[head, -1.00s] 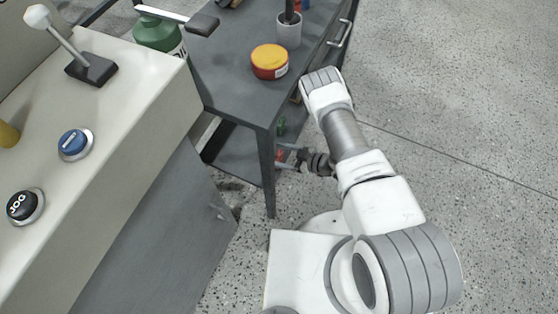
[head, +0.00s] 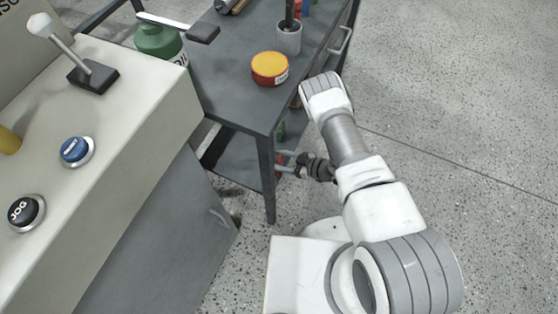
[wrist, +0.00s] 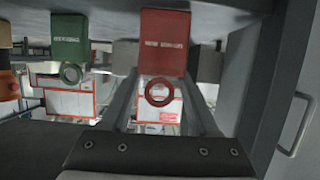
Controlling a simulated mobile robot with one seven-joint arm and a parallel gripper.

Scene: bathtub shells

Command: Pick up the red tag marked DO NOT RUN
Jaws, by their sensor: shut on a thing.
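The red tag (wrist: 165,42) hangs in the middle of the wrist view, its red ring (wrist: 159,92) toward the bottom of the picture. Its pale lettering is too blurred to read. My gripper (wrist: 162,80) has one finger on each side of the tag and is shut on it. In the head view my gripper (head: 285,161) is low beside the near leg of the grey workbench, below its top. The tag cannot be made out clearly there.
A green tag (wrist: 68,38) with a ring hangs left of the red one. The grey workbench (head: 225,85) carries a yellow-topped red tin (head: 270,66) and a grey cup (head: 289,38). A control console (head: 120,110) stands at left. Open floor (head: 460,130) lies at right.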

